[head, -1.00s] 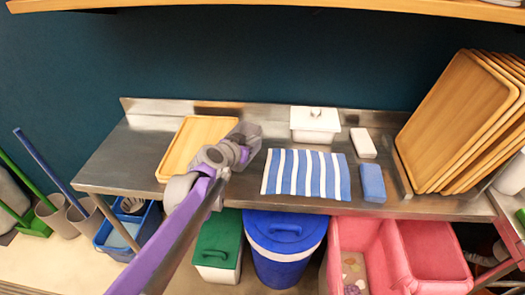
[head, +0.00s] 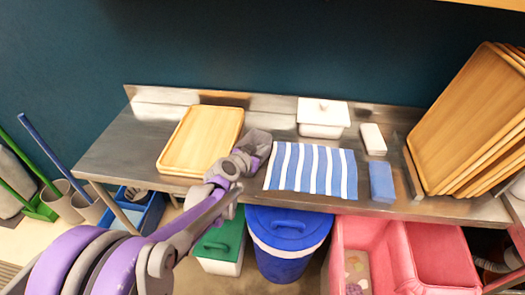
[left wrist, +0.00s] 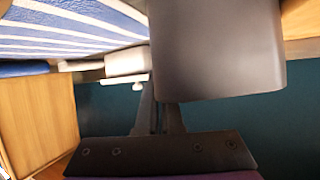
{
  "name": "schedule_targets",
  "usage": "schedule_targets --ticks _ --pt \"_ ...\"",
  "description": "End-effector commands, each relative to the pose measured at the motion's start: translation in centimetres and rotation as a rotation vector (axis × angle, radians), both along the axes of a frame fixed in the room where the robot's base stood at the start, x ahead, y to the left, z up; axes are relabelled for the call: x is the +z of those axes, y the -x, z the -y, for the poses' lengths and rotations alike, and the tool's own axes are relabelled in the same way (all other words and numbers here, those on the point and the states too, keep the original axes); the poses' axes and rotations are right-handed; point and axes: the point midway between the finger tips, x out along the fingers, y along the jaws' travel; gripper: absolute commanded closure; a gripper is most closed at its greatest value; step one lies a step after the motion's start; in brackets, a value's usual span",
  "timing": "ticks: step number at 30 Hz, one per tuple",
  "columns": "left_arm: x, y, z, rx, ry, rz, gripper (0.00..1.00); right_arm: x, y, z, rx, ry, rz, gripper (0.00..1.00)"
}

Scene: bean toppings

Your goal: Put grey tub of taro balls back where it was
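The grey tub (head: 258,141) is at the end of my left arm in the head view, over the counter between the wooden tray and the striped cloth. My left gripper (head: 246,154) appears shut on its edge. In the left wrist view the tub (left wrist: 217,50) is a large dark grey shape at the top. The two fingers (left wrist: 160,108) meet close together at its side. The tub's contents are hidden, and I cannot tell whether it touches the counter. My right gripper is not in view.
A wooden tray (head: 203,140) lies left on the steel counter (head: 120,160). A blue-striped cloth (head: 311,171), a lidded white container (head: 322,117), a white block (head: 373,139) and a blue block (head: 381,181) lie right of it. Upright wooden trays (head: 465,120) stand far right. Bins stand below.

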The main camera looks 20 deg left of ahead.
Motion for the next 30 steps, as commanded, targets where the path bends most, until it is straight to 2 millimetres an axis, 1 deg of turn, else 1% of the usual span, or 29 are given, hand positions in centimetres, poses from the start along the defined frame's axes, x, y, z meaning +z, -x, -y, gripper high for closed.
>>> schedule_targets --ticks 1,8,12,13,17,25,28,30 --pt "-0.28 0.02 0.01 0.0 0.0 0.0 1.0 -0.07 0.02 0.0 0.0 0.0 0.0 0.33" --pt "-0.24 0.02 0.01 0.0 0.0 0.0 1.0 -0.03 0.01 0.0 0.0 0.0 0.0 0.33" --pt "-0.67 0.02 0.0 0.0 0.0 0.0 1.0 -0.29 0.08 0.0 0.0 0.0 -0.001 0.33" --pt "-0.6 0.03 0.02 0.0 0.0 0.0 0.91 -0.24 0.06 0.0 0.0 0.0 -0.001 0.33" --pt "-0.55 0.02 0.02 0.0 0.0 0.0 0.68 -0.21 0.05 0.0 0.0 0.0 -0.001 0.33" --pt "-0.5 0.02 0.0 0.0 0.0 0.0 0.67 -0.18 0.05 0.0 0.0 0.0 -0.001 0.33" --pt "-0.02 0.0 0.01 0.0 0.0 0.001 0.67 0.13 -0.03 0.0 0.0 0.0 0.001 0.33" --pt "0.16 0.69 -0.12 0.001 0.0 0.0 0.67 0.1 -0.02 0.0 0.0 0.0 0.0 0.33"
